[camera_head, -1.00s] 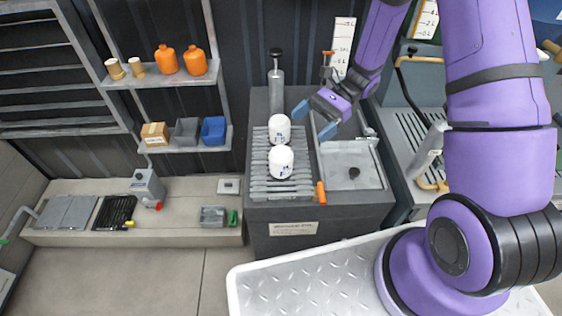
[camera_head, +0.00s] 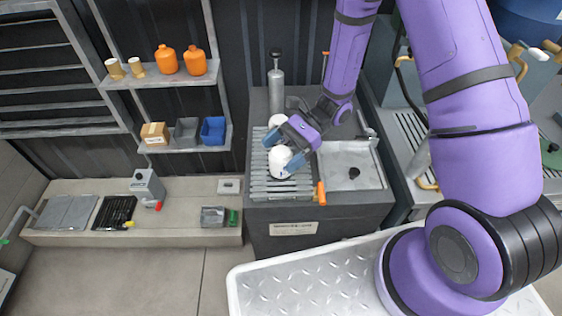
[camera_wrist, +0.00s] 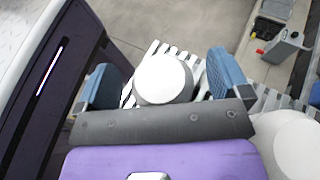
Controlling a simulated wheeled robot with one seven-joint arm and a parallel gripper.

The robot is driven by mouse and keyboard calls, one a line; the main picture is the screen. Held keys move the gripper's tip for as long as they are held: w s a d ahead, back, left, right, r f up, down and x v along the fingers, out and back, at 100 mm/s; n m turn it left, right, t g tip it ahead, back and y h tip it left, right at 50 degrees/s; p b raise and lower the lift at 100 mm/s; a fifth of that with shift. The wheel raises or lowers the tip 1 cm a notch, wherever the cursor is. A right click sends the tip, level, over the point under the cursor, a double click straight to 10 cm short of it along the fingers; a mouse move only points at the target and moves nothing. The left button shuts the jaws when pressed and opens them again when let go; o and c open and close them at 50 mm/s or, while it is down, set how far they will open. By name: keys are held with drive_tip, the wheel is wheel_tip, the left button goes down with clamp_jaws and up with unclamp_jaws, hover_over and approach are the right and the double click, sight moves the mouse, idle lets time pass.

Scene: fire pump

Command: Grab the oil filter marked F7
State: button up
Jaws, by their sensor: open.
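Two white cylindrical oil filters stand on the slatted rack on the grey cabinet. The near filter (camera_head: 280,160) is between the blue fingers of my gripper (camera_head: 282,150), which is open around it. In the wrist view the near filter's round top (camera_wrist: 163,79) lies between the spread fingers of my gripper (camera_wrist: 160,85), with a gap on each side. No F7 marking is readable now.
A grey cylinder (camera_head: 276,88) stands at the back of the cabinet. An orange-handled tool (camera_head: 320,194) lies right of the rack (camera_head: 280,196), beside a shallow metal tray (camera_head: 352,178). A low bench (camera_head: 190,187) is at the left.

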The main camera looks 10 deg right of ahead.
drive_tip(key=shift+c, duration=0.2)
drive_tip(key=c, duration=1.1)
